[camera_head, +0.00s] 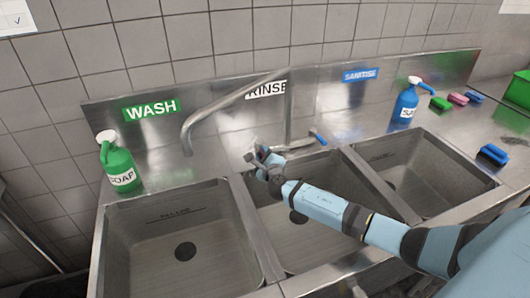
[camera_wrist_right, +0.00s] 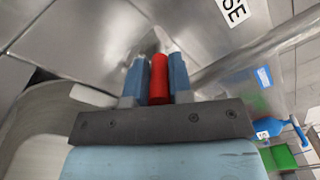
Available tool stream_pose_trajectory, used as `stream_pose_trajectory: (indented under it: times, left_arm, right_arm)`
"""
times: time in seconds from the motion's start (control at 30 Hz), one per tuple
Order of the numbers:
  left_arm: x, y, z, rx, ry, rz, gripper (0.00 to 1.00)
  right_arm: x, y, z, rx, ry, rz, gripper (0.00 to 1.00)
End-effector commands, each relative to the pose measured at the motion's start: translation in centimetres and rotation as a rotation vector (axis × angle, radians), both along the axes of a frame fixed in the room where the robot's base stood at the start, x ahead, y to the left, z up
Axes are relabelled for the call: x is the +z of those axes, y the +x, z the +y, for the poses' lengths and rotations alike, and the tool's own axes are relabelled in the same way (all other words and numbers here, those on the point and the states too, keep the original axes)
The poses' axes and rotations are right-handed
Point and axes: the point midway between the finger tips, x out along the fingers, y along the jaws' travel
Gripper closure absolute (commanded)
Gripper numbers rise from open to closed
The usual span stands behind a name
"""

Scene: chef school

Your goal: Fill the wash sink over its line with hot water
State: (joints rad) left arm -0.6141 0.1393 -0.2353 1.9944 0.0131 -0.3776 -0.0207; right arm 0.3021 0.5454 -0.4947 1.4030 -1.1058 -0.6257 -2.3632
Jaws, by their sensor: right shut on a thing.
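The wash sink (camera_head: 112,240) is the left basin, under the green WASH sign (camera_head: 151,110). A faint line marks its back wall, and its bottom with a round drain is visible; I see no water in it. The metal spout (camera_head: 187,135) swings left, its tip toward the wash sink, with no stream visible. My right gripper (camera_head: 262,158) is at the tap behind the rinse basin. In the right wrist view its blue fingers are shut on a red tap handle (camera_wrist_right: 158,80). A blue tap handle (camera_head: 318,136) is to its right, free. My left gripper is out of view.
A green soap bottle (camera_head: 117,163) stands on the back left ledge. The rinse sink (camera_head: 320,240) lies under my right arm, with the sanitise sink (camera_head: 440,170) to its right. A blue sanitiser bottle (camera_head: 405,104) and sponges (camera_head: 458,98) stand at the back right.

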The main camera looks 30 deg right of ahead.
Motion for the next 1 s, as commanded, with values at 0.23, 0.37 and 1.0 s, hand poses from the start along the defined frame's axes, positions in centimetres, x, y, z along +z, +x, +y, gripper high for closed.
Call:
stream_pose_trajectory:
  times: [0.23, 0.37, 1.0]
  left_arm:
    - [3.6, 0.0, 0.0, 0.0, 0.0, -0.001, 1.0]
    - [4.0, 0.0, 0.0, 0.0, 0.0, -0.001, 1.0]
    - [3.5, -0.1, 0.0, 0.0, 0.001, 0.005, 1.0]
  right_arm:
    - [0.4, 0.6, 1.4, -0.218, 0.004, 0.002, 1.0]
    - [0.2, 0.8, 1.7, -0.279, 0.003, 0.001, 1.0]
    - [0.1, 0.8, 1.7, -0.289, 0.001, 0.001, 0.55]
